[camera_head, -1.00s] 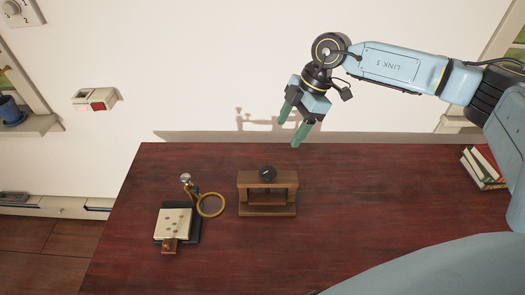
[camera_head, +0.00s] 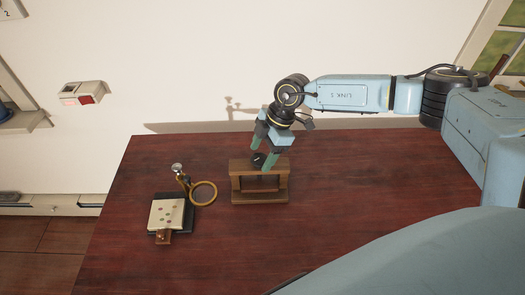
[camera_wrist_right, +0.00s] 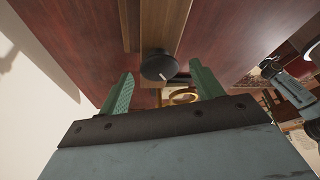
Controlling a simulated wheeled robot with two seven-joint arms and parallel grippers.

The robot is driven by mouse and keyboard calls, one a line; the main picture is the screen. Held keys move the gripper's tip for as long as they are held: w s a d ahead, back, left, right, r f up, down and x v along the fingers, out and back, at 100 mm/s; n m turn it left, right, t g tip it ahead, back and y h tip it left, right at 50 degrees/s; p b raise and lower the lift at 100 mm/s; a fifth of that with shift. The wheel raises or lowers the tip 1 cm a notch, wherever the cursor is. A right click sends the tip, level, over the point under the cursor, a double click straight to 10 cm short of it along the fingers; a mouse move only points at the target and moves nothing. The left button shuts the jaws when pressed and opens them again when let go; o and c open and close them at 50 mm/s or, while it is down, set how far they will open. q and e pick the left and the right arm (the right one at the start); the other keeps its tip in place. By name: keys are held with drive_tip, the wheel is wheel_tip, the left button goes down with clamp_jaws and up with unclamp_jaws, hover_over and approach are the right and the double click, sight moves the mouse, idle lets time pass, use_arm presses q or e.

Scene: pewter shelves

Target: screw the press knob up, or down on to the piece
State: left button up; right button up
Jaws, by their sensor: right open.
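The wooden press (camera_head: 260,195) stands upright on the dark red table, with its round black knob (camera_head: 257,160) on top of the crossbar. In the right wrist view, the knob (camera_wrist_right: 158,65) has a pale mark on its rim and lies beyond and between the two green fingertips. My right gripper (camera_head: 263,156) is at the knob in the head view; its fingers are open, one on each side. It also shows in the right wrist view (camera_wrist_right: 163,90), with nothing held between the fingers. Whether a finger touches the knob I cannot tell.
Left of the press are a magnifier with a brass ring (camera_head: 203,193) and a dark stand bearing a cream dotted board (camera_head: 167,214). A box with a red panel (camera_head: 86,98) is on the wall. The table's right side is clear.

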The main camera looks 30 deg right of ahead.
drive_tip(key=shift+c, duration=0.4)
drive_tip(key=c, duration=0.9)
use_arm(q)
drive_tip(key=shift+s, duration=0.5)
